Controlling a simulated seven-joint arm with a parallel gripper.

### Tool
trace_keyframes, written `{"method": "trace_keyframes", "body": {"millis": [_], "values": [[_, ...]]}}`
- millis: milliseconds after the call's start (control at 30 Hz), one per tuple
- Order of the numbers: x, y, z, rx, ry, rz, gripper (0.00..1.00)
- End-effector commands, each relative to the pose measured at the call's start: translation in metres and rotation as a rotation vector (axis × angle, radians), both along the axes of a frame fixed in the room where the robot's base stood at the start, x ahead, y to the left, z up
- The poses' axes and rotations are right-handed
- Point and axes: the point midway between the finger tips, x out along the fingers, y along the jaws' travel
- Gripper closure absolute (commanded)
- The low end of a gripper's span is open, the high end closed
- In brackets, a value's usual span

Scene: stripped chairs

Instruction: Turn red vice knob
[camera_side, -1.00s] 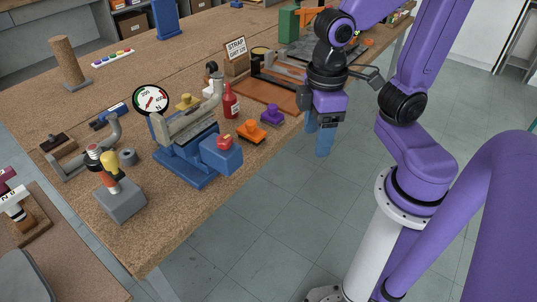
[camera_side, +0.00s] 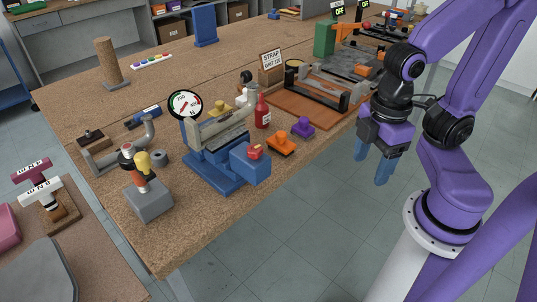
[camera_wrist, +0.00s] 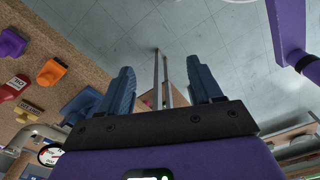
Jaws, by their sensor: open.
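A blue vice-like fixture (camera_side: 210,172) with a round dial gauge stands near the front edge of the workbench. A small red knob (camera_side: 255,151) sits on the blue block at its right end. My gripper (camera_side: 371,165) is to the right of the fixture, off the bench's front edge, with its blue fingers pointing down, apart and empty. In the wrist view the two fingers (camera_wrist: 160,72) are spread over the floor with nothing between them. A blue block of the fixture (camera_wrist: 82,105) shows left of the fingers there; I cannot make out the red knob in that view.
An orange-based stamp-like piece (camera_side: 281,143), a purple one (camera_side: 302,126) and a red bottle (camera_side: 262,112) stand close to the fixture. A grey block with a joystick-like handle (camera_side: 148,200) is to its left. The space off the bench's front edge is open.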

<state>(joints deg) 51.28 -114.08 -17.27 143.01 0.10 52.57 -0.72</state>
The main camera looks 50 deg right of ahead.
Motion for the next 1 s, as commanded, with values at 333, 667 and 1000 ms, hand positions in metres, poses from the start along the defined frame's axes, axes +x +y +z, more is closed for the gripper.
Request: {"method": "trace_keyframes", "body": {"millis": [333,667,1000], "values": [[0.069,0.045,0.042,-0.012,-0.009,0.364,0.36],[0.164,0.076,0.089,-0.027,-0.009,0.861,0.36],[0.236,0.078,0.120,-0.031,-0.007,1.256,0.36]]}}
